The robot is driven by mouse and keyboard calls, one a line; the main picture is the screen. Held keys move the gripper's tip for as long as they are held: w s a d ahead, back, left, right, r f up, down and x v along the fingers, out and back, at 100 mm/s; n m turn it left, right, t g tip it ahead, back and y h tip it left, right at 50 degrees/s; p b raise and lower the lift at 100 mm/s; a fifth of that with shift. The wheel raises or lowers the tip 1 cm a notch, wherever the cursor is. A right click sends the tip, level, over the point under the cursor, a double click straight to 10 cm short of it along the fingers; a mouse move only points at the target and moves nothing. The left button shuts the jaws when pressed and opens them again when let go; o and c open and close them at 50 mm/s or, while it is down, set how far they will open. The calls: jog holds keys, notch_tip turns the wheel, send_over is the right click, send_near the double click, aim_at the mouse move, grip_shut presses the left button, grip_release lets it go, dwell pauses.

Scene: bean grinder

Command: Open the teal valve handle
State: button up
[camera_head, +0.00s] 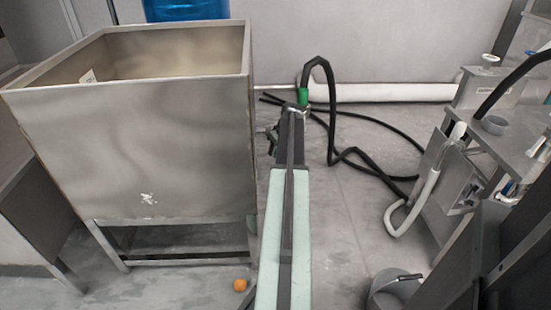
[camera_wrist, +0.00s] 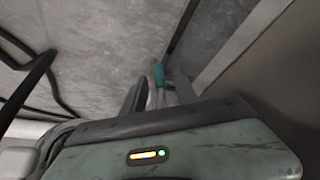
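The teal valve handle (camera_wrist: 158,74) shows near the middle of the wrist view, with a pale stem below it. My gripper (camera_wrist: 158,92) has its two fingers apart, one on each side of the handle. A gap shows between the handle and each finger; I cannot tell how deep the handle sits between them. In the head view my arm reaches forward along the right side of the metal bin, and my gripper (camera_head: 270,138) is small and dark near the bin's side. The valve handle cannot be made out in the head view.
The large open-topped metal bin (camera_head: 150,140) stands on legs at the left. An orange ball-like object (camera_head: 240,285) lies on the floor. A black hose (camera_head: 333,120) curves across the floor. A metal machine (camera_head: 510,140) stands at the right. Grey floor (camera_head: 360,230) is open between.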

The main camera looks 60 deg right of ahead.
jog(key=shift+b+x, duration=0.4)
jog(key=shift+x, duration=0.7)
jog(key=shift+r, duration=0.1)
grip_shut()
dwell(0.3)
